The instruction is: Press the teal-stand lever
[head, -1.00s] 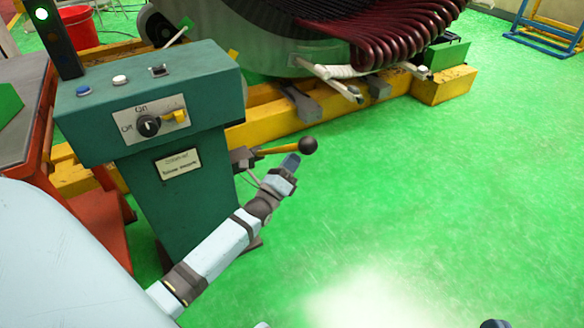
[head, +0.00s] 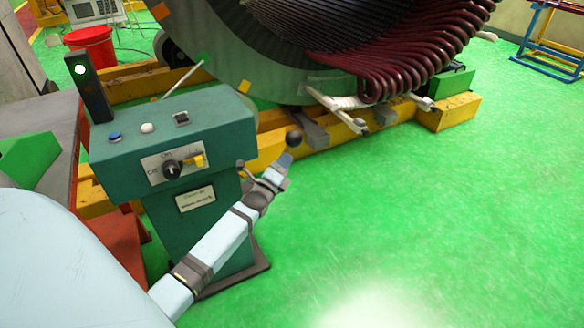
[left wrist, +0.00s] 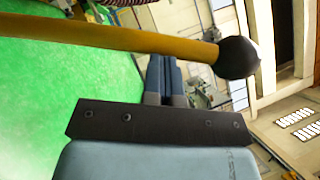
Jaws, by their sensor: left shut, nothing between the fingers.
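The teal stand (head: 222,128) is at left in the head view, with buttons and a switch on it. Its lever has a black ball knob (head: 294,139), which shows just past my left gripper (head: 284,160). The lever's rod is mostly hidden behind the gripper there. In the left wrist view the yellow-brown rod (left wrist: 110,35) crosses the picture to the black knob (left wrist: 237,57). The shut, empty fingers (left wrist: 163,75) reach up to the rod near the knob. I cannot tell whether they touch. My right gripper is not in view.
A large stator (head: 222,50) with dark red coils stands on a yellow base (head: 448,112) behind the stand. A red bucket (head: 92,45) is at the back left. The green floor at right is clear.

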